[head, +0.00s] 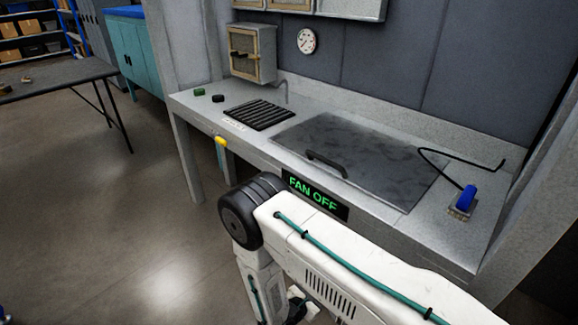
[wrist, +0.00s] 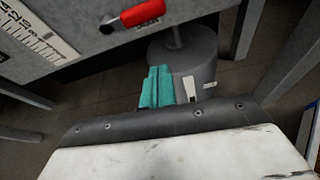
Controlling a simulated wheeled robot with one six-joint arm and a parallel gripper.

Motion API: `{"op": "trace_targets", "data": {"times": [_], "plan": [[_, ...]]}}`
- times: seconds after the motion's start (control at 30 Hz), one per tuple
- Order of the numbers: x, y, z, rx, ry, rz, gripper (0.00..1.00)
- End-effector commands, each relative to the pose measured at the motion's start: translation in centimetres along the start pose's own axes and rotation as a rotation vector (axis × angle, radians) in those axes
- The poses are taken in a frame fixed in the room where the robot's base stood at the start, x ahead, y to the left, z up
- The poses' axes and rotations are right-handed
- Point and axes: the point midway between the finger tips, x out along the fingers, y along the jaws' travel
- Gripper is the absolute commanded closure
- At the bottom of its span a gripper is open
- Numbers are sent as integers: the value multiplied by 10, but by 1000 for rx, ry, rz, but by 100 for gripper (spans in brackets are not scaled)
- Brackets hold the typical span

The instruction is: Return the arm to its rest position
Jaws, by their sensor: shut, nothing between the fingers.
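My arm, white with a black joint and a green cable, reaches in from the lower right of the head view. It is in front of the grey bench (head: 440,240). In the wrist view the two teal fingers of my gripper (wrist: 157,70) are together, shut with nothing between them. They point toward a grey cylinder (wrist: 200,65) on the floor under the bench, apart from it as far as I can tell. In the head view the fingers are not clearly visible behind the arm.
The bench carries a dark plate with a handle (head: 350,150), a black grille (head: 259,114) and a blue-handled tool (head: 466,199). A "FAN OFF" sign (head: 314,194) and a yellow handle (head: 221,141) are at its front. A red handle (wrist: 140,12) is above my gripper. Floor at left is clear.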

Motion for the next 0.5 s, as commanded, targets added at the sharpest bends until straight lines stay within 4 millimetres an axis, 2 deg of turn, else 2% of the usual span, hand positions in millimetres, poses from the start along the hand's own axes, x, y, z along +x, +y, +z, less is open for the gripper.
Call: {"op": "trace_targets", "data": {"times": [0.1, 0.23, 0.3, 0.5], "plan": [[0, -7, 2, -15, -7, -28, 100], [-4, -42, 14, -35, -36, -146, 100], [-13, -51, 37, -8, -55, -230, 100], [-33, -57, 104, 118, -77, -435, 100]]}}
